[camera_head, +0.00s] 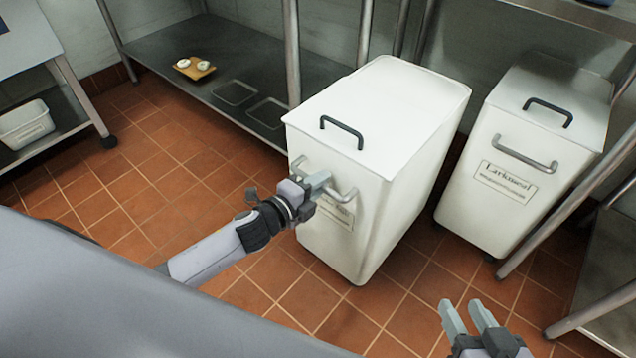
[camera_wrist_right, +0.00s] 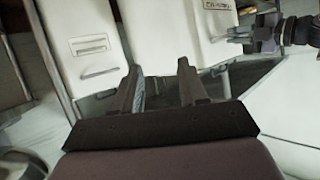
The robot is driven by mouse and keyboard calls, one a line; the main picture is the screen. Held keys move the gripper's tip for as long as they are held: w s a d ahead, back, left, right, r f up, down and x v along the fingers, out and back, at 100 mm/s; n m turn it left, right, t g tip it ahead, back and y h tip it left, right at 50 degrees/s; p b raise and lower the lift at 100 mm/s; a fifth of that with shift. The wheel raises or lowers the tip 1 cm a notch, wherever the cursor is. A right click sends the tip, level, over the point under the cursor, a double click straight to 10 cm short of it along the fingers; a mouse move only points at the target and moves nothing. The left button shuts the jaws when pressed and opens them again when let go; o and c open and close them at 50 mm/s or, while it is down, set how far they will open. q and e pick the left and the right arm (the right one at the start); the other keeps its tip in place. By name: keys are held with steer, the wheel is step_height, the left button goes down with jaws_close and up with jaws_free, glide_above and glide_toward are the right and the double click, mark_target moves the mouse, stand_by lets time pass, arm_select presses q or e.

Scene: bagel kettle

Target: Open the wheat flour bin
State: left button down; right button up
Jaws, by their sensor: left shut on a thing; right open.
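A white bin (camera_head: 388,105) with a closed white lid stands in the middle of the head view. A dark handle (camera_head: 341,130) sits on its lid, and a grey bar handle (camera_head: 345,193) is on its front. The bin's label is partly hidden by my left gripper and cannot be read. My left gripper (camera_head: 318,184) is shut on the grey front bar handle. My right gripper (camera_head: 468,318) is open and empty at the lower right, above the floor and apart from the bins. Its two fingers also show in the right wrist view (camera_wrist_right: 165,88).
A steel shelf (camera_head: 215,60) with a small board is behind left. Tiled floor (camera_head: 150,215) is clear at the left.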

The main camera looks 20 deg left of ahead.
arm_select(q)
steer(key=c, duration=1.2)
jaws_free()
steer(key=shift+p+v, duration=0.9)
steer(key=shift+v, duration=2.7)
arm_select(e)
steer(key=shift+s+d+h, duration=0.35)
steer(key=shift+d+h, duration=0.05)
steer(key=shift+d, duration=0.3)
steer(key=shift+r, duration=0.15)
